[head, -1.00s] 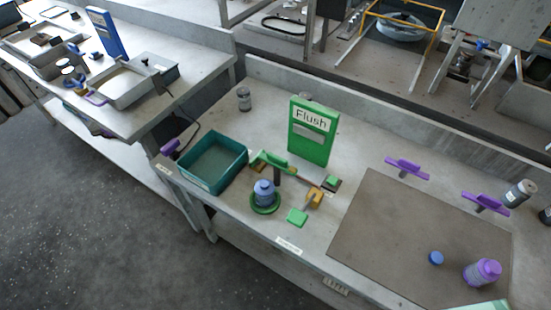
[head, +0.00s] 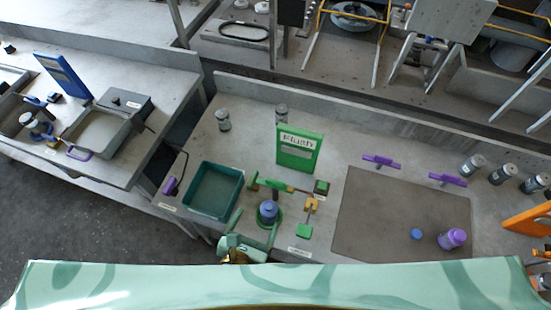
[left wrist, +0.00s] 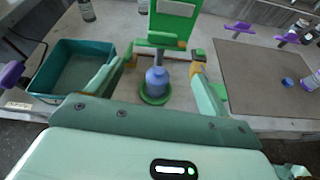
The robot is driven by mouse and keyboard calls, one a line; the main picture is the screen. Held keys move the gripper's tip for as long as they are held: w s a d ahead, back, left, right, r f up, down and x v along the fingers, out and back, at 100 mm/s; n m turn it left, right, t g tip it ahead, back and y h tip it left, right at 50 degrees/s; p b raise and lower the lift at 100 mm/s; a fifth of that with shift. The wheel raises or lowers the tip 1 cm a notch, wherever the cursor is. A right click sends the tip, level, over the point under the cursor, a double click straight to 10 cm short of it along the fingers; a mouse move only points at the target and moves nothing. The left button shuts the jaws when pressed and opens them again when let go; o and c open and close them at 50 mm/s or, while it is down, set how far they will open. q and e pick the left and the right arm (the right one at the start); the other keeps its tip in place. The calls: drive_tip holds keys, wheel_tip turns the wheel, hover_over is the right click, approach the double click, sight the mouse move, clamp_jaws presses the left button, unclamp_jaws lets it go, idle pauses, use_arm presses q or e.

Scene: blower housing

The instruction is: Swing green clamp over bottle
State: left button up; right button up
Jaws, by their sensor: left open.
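A blue-grey bottle (head: 268,209) stands upright in a round green holder (head: 279,220) on the bench. The green clamp bar (head: 268,185) is just behind the bottle, by a dark post; I cannot tell if it reaches over the bottle top. In the left wrist view the bottle (left wrist: 157,83) is between and beyond my fingers, and the green bar (left wrist: 161,41) is behind it. My left gripper (head: 256,222) is open and empty, at the bench's front edge, on the near side of the bottle. Its fingers (left wrist: 162,62) are spread.
A teal bin (head: 214,190) is left of the bottle. A green "Flush" panel (head: 298,153) stands behind it. A yellow piece (head: 311,205) and green block (head: 304,231) lie right.

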use_arm(q)
drive_tip(key=n+b, duration=0.1)
approach(275, 183)
drive_tip(key=shift+w+d+f, duration=0.2)
drive_tip(key=shift+w+f, duration=0.05)
drive_tip(key=shift+w, duration=0.2)
drive_tip(key=b+x, duration=0.2)
drive_tip(key=x, duration=0.6)
drive_tip(key=shift+w+f, duration=0.2)
drive_tip(key=shift+w, duration=0.1)
drive_tip(key=shift+w+d+f, duration=0.15)
drive_tip(key=shift+w, duration=0.3)
use_arm(e)
drive_tip(key=f, duration=0.3)
drive_tip(key=shift+s+d, duration=0.1)
drive_tip(key=shift+s, duration=0.15)
use_arm(q)
drive_tip(key=c, duration=1)
use_arm(e)
drive_tip(key=shift+d, duration=0.25)
